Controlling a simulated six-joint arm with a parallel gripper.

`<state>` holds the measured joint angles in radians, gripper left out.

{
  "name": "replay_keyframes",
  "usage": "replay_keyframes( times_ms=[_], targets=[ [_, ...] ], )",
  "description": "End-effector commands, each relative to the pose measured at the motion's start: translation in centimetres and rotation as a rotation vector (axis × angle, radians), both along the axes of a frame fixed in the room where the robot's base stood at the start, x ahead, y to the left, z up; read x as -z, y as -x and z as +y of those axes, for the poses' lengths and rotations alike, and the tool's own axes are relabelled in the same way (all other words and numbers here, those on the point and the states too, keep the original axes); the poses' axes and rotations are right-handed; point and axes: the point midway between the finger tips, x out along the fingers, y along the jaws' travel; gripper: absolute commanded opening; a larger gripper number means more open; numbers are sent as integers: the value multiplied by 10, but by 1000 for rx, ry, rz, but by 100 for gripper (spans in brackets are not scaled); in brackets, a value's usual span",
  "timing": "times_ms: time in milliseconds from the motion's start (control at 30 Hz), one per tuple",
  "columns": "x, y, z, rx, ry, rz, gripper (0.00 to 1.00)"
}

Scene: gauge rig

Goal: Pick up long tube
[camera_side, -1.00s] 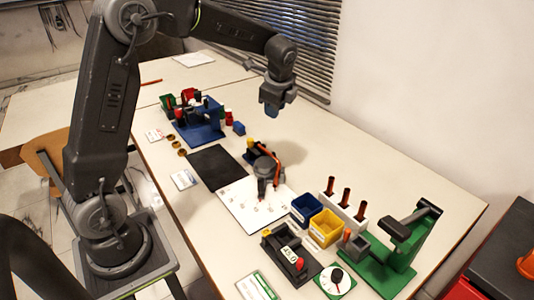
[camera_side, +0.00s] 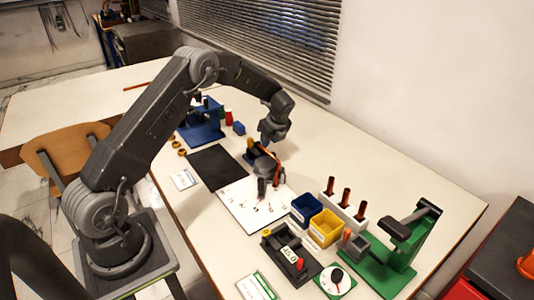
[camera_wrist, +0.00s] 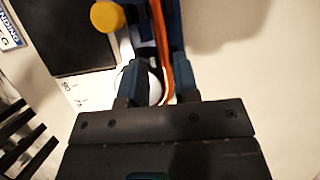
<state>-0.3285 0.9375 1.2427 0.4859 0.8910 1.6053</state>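A long, thin orange tube (camera_side: 278,168) shows at the dark round bending fixture (camera_side: 264,166) in the middle of the table. In the wrist view the tube (camera_wrist: 165,50) runs from the top edge down towards my right finger and bends there. My gripper (camera_side: 268,140) is just above the fixture, pointing down. In the wrist view my gripper (camera_wrist: 156,78) is open, its two fingers apart with the tube and a pale round part between them. No grip on the tube shows. The tube's lower end is hidden behind my gripper.
A yellow knob (camera_wrist: 107,16) stands close left of my fingers. A white holder (camera_side: 343,205) with three brown-orange pegs, a blue bin (camera_side: 305,209), a yellow bin (camera_side: 326,228) and a green stand (camera_side: 405,240) stand to the right. A black mat (camera_side: 216,167) lies left.

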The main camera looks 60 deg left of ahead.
Motion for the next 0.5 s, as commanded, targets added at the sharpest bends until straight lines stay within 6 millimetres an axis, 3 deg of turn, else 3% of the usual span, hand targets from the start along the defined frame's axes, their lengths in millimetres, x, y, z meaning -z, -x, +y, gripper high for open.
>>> replay_keyframes(
  times_ms=[500],
  targets=[
    [49,0,22,-1,0,-2,28]
  ],
)
